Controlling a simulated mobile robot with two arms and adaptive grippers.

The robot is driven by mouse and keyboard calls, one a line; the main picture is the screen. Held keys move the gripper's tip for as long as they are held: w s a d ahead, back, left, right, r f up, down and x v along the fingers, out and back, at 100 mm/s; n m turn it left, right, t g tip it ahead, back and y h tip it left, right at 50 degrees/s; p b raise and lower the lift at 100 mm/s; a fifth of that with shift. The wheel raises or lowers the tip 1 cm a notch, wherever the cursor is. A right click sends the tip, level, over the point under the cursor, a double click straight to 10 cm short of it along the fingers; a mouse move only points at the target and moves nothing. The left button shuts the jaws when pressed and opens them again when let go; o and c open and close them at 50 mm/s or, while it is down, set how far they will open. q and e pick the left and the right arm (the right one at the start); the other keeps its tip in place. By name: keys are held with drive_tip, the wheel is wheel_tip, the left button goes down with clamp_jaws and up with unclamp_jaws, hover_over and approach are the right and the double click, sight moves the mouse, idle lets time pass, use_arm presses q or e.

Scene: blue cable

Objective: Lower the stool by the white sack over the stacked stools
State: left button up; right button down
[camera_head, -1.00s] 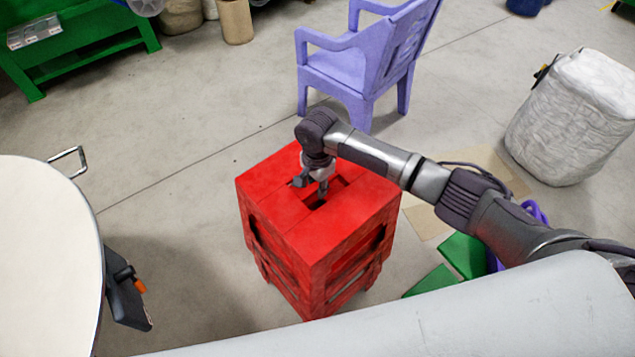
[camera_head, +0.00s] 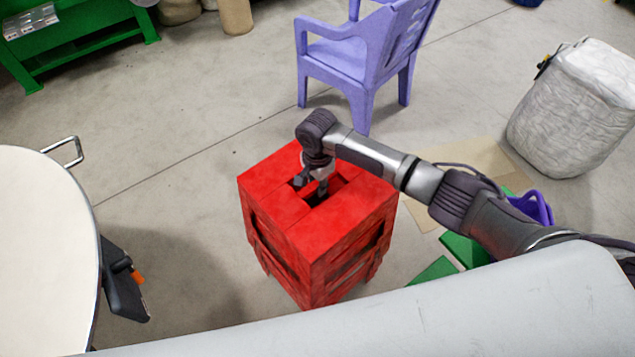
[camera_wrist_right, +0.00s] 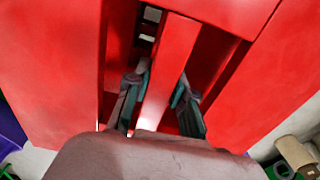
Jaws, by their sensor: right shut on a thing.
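The red stool (camera_head: 345,222) has a square top with a slot across its middle. It is lined up over the red stacked stools (camera_head: 325,287), and I cannot tell whether a gap is left between them. My right gripper (camera_head: 318,188) reaches down into the slot from above. In the right wrist view its fingers (camera_wrist_right: 158,100) stand on both sides of the stool's narrow middle bar (camera_wrist_right: 166,75) and are shut on it. The white sack (camera_head: 572,110) stands on the floor at the right, apart from the stools. My left gripper is not in view.
A lilac chair (camera_head: 340,60) stands behind the stools. A flat cardboard sheet (camera_head: 480,160), green pieces (camera_head: 465,250) and a purple item (camera_head: 535,207) lie at the right. A round white top (camera_head: 45,250) is at the left. Bare floor surrounds the stack's left side.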

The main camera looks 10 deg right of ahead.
drive_tip(key=shift+w+f+b, duration=0.1)
drive_tip(key=shift+f+b, duration=0.9)
drive_tip(key=shift+f, duration=1.1)
drive_tip(key=c, duration=1)
unclamp_jaws()
drive_tip(key=shift+o, duration=0.5)
drive_tip(key=shift+s+f, duration=0.1)
drive_tip(key=shift+s, duration=0.1)
wheel_tip(320, 180, up, 12)
drive_tip(key=shift+w+r, duration=0.1)
drive_tip(key=shift+r, duration=0.05)
